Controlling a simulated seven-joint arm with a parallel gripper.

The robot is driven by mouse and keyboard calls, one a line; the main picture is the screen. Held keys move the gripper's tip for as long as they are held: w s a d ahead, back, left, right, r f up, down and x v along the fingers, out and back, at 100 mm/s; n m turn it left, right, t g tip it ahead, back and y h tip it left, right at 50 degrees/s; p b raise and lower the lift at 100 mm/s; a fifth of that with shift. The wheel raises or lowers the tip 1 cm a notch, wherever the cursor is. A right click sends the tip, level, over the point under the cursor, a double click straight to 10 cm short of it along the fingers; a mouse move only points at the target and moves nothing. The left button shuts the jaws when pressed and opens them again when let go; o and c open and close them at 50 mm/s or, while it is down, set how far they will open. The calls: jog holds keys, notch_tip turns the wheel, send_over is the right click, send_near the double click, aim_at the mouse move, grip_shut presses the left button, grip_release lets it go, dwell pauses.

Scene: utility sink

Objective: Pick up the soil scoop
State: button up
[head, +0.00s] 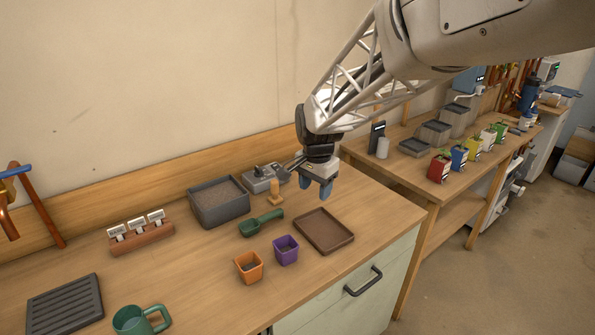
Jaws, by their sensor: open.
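The green soil scoop (261,223) lies on the wooden worktop, its wider end to the left and its handle to the upper right. It is in front of the grey soil bin and behind the orange and purple pots. My gripper (318,191) is above the worktop, to the right of and behind the scoop, pointing down. Its blue-tipped fingers are open, and I see nothing between them. It is apart from the scoop.
A grey soil bin (219,203), a wooden dibber (275,192) and a grey device (262,178) stand behind the scoop. A brown tray (323,231) lies to its right. Orange (249,267) and purple (286,250) pots stand in front. A green mug (140,320) is at front left.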

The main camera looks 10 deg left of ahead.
aim_at(265, 216)
jog(key=w+a+f+m, duration=0.1)
jog(key=w+a+f, duration=0.1)
jog(key=a, duration=0.3)
jog(key=w+a+f, duration=0.2)
jog(key=a+f, duration=0.3)
jog(key=w+a+f+m, duration=0.1)
jog(key=w+a+f, duration=0.2)
jog(key=a, duration=0.3)
jog(key=shift+a+f+m+g, duration=0.1)
jog(key=shift+f+m+g, duration=0.25)
jog(key=shift+f, duration=0.3)
jog(key=shift+f, duration=1.3)
jog(key=shift+f, duration=2.6)
jog(key=c, duration=1)
